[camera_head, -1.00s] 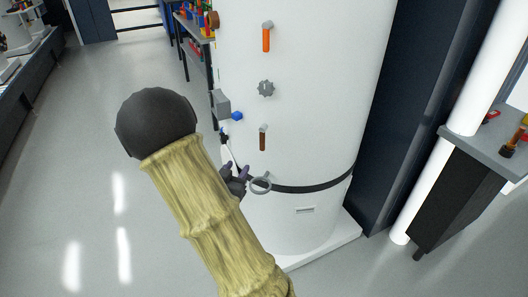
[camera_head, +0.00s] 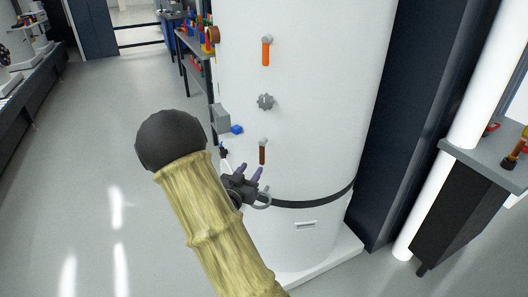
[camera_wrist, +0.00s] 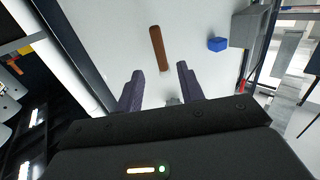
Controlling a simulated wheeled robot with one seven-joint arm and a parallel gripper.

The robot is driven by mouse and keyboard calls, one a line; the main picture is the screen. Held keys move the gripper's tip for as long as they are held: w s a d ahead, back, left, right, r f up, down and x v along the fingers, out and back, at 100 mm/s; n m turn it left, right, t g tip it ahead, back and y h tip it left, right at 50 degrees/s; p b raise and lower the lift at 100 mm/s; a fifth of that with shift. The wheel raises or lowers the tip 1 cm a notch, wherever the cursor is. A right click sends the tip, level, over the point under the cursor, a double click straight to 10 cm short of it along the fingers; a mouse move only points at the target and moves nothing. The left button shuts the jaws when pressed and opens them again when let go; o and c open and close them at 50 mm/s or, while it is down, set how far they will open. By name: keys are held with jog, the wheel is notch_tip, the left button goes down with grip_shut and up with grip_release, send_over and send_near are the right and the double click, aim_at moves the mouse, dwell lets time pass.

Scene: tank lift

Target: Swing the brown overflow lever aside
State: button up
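The brown overflow lever (camera_head: 262,154) hangs straight down from a grey pivot on the front of the white tank (camera_head: 310,110). My gripper (camera_head: 250,174) is just below the lever and slightly to its left. In the wrist view the brown lever (camera_wrist: 158,48) lies ahead of the fingertips, near the middle of the gap between them and apart from both. My gripper (camera_wrist: 158,80) is open, with two purple-grey fingers spread and nothing between them.
An orange lever (camera_head: 266,52) and a grey knob (camera_head: 265,101) sit higher on the tank. A grey box (camera_head: 220,117) and a blue part (camera_head: 236,129) stick out at the left. A black band (camera_head: 310,200) circles the tank below. Floor at left is clear.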

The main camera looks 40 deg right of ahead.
aim_at(261, 156)
jog(key=x, duration=1.1)
jog(key=shift+w+d, duration=0.1)
jog(key=shift+d, duration=0.2)
grip_shut()
